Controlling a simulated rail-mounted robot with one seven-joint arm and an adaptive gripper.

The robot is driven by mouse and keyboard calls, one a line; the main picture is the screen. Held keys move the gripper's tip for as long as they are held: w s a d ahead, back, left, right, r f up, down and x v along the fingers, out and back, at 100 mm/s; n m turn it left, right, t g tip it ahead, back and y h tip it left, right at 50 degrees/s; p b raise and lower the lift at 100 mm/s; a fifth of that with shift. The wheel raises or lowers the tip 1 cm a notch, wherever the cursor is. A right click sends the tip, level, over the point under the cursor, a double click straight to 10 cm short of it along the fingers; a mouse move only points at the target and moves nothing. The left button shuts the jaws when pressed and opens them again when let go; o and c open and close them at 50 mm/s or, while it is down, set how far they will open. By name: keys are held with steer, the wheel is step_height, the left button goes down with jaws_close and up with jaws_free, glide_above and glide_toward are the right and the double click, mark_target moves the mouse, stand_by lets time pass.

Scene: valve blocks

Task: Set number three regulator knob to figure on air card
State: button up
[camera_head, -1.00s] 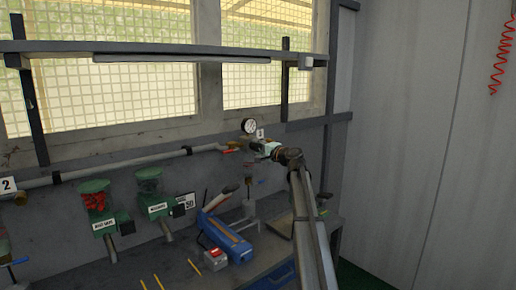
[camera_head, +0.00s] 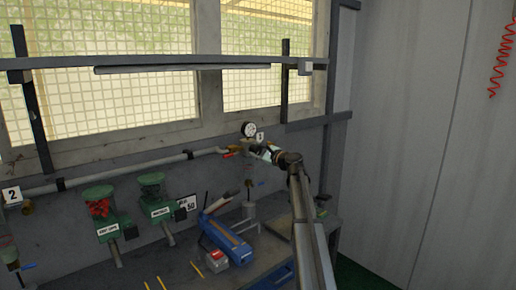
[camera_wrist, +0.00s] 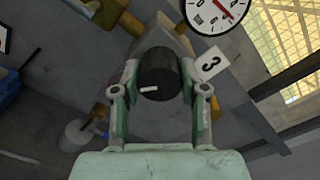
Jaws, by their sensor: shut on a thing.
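The number three regulator's dark round knob (camera_wrist: 160,74), with a white mark on its face, sits between the two fingers of my gripper (camera_wrist: 160,92) in the wrist view. My gripper is shut on it, and also shows at the pipe's right end in the head view (camera_head: 257,151). The tag 3 (camera_wrist: 211,64) is beside the knob. The regulator's gauge (camera_wrist: 216,14) has a red needle, and its top is cut off; it also shows in the head view (camera_head: 249,129). The air card (camera_head: 187,203), reading 50, is partly hidden behind a green hopper.
A grey pipe (camera_head: 125,174) runs along the wall, with tag 2 (camera_head: 12,195) at far left. Green hoppers (camera_head: 103,212), a blue tool (camera_head: 226,238) and a red-topped box (camera_head: 216,260) are over or on the bench below.

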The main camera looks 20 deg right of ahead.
steer(key=shift+r+m+p, duration=0.15)
steer(key=shift+m+p, duration=0.3)
steer(key=shift+m, duration=0.35)
steer(key=o, duration=1.1)
steer(key=shift+w, duration=0.1)
steer(key=shift+o, duration=0.2)
steer(key=v, duration=1.2)
